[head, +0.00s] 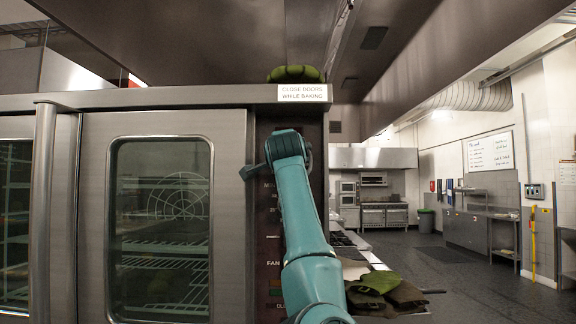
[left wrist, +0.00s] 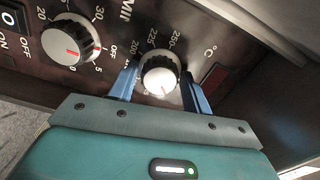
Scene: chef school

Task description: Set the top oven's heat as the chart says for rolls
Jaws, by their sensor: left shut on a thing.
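The steel oven (head: 232,140) fills the left of the head view, with racks behind its glass door. Its dark control panel (head: 268,215) is partly hidden by my left arm, which reaches up to it. In the left wrist view, the heat knob (left wrist: 159,80) has a white face, a red mark at its lower edge, and a °C scale showing 200, 225 and 250. My left gripper (left wrist: 160,74) is shut on this knob, one blue finger on each side. My right gripper is in neither view. I cannot make out a rolls chart.
A timer knob (left wrist: 70,42) marked in minutes sits beside the heat knob. A sign (head: 302,93) on the oven top reads "CLOSE DOORS WHILE BAKING". Dark and green cloths (head: 380,290) lie right of my arm. A whiteboard (head: 490,151) hangs far right, its writing unreadable.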

